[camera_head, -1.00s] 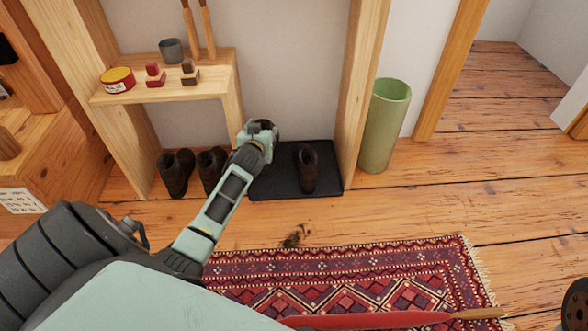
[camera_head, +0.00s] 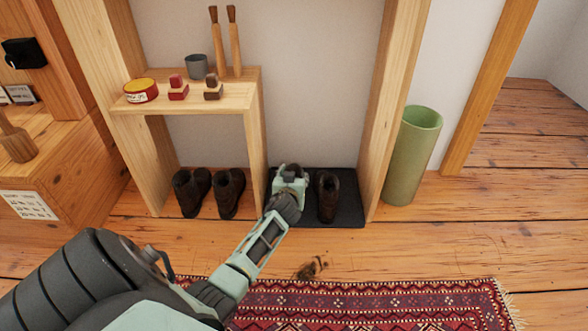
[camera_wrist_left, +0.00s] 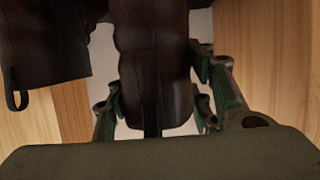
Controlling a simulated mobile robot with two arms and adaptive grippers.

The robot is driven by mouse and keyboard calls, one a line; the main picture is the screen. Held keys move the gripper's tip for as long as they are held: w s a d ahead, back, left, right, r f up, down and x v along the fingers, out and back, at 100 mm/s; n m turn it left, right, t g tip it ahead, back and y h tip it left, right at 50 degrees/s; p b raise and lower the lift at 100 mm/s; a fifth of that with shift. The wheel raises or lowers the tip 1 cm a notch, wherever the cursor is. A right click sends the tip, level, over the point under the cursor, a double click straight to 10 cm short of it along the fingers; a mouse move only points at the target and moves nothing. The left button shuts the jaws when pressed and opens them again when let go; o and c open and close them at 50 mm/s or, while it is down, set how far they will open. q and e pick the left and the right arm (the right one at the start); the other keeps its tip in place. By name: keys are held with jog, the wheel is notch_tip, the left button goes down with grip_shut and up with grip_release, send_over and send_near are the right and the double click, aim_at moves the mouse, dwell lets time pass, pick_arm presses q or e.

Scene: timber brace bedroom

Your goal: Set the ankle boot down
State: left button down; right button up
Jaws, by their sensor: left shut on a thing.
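My left gripper (camera_head: 290,178) is over the left part of a dark mat (camera_head: 347,213) in the head view, where it hides most of what it holds. In the left wrist view it is shut on a dark brown ankle boot (camera_wrist_left: 152,75), with a finger on each side. A second dark boot (camera_wrist_left: 45,45) with a pull loop hangs into that view at the left. In the head view, a brown boot (camera_head: 327,197) stands on the mat just right of my gripper. I cannot tell whether the held boot touches the mat. My right gripper is out of view.
Two dark boots (camera_head: 192,192) (camera_head: 230,192) stand under the small wooden shelf (camera_head: 240,95), which carries a tin, brushes and a cup. Its side panel is close left of my gripper. A wooden post (camera_head: 386,120) and green bin (camera_head: 412,155) are right. A patterned rug (camera_head: 380,305) lies in front.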

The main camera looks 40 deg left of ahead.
pick_arm(q)
notch_tip(320, 180, down, 3)
jog(key=shift+f+b, duration=0.15)
jog(key=shift+b, duration=1.1)
jog(key=c, duration=1.3)
grip_release()
jog(key=shift+f, duration=0.15)
jog(key=o, duration=0.5)
jog(key=shift+c, duration=0.2)
